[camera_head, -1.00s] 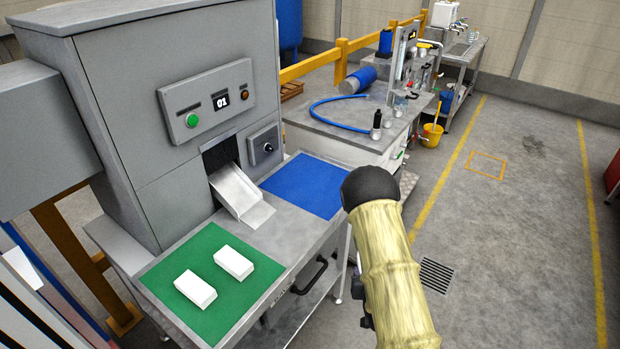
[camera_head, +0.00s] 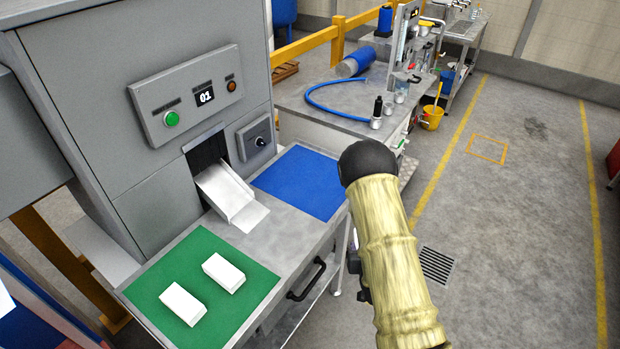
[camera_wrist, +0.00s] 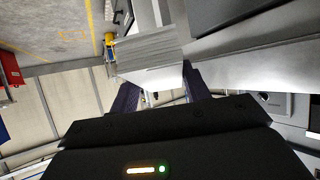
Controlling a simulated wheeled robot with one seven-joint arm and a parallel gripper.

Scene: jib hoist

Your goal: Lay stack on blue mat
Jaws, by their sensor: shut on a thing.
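The blue mat (camera_head: 300,183) lies bare on the far part of the bench top in the head view. My gripper (camera_wrist: 158,85) shows in the wrist view, shut on a pale stack (camera_wrist: 150,53) with fine layered edges. The stack sits between the two dark fingers. Two white stacks (camera_head: 223,272) (camera_head: 183,304) lie side by side on the green mat (camera_head: 240,310) at the near end.
A grey machine (camera_head: 130,190) with a green button and a display reading 01 stands behind the bench. Its pale chute (camera_head: 230,192) slopes down between the mats and looks empty. A dark handle (camera_head: 307,280) juts from the bench front. Open floor lies to the right.

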